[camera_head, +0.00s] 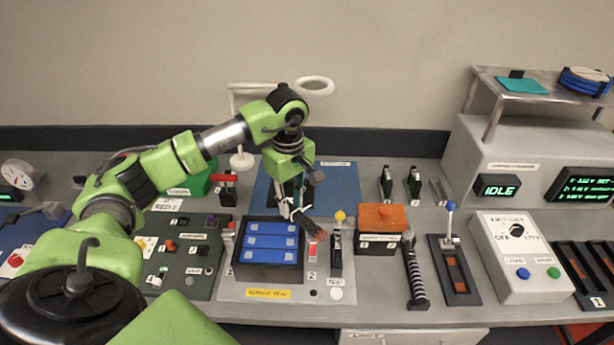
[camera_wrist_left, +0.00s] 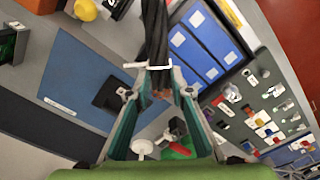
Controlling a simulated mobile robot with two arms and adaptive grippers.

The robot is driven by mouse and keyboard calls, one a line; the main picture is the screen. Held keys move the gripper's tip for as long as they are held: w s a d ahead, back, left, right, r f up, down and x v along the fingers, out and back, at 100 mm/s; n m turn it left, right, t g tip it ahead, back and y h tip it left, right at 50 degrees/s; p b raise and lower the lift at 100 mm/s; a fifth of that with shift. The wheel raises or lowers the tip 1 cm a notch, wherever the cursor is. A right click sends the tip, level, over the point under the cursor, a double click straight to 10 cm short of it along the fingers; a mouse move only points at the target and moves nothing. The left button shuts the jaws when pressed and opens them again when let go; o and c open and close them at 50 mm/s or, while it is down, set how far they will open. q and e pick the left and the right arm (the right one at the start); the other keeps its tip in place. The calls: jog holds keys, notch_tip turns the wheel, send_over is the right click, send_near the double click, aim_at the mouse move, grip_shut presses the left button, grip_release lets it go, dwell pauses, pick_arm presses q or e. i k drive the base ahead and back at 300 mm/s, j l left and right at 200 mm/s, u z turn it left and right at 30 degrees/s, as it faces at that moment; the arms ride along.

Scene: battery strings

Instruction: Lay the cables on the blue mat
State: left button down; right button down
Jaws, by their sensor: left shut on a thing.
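My left gripper (camera_head: 291,205) is shut on a dark bundle of cables (camera_head: 310,226) with a white tie around it. In the left wrist view, the bundle (camera_wrist_left: 155,35) runs up from between the fingertips (camera_wrist_left: 160,88), with orange-brown ends near the fingers. In the head view it slants down right beside the battery tray, above the grey panel. The blue mat (camera_head: 334,190) lies flat behind the tray; my left arm hides part of it. The mat (camera_wrist_left: 75,75) also shows at left in the wrist view, with a small black piece over it. My right gripper is out of view.
A black tray with blue batteries (camera_head: 270,243) stands in front of the mat. An orange-topped box (camera_head: 381,222), a yellow knob (camera_head: 340,216) and a red-handled lever (camera_head: 226,180) stand close by. The mat's right part is bare.

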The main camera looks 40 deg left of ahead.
aim_at(339, 186)
jog(key=i+j, duration=0.5)
jog(key=i, duration=0.2)
jog(key=i+l, duration=0.2)
jog(key=l+u, duration=0.05)
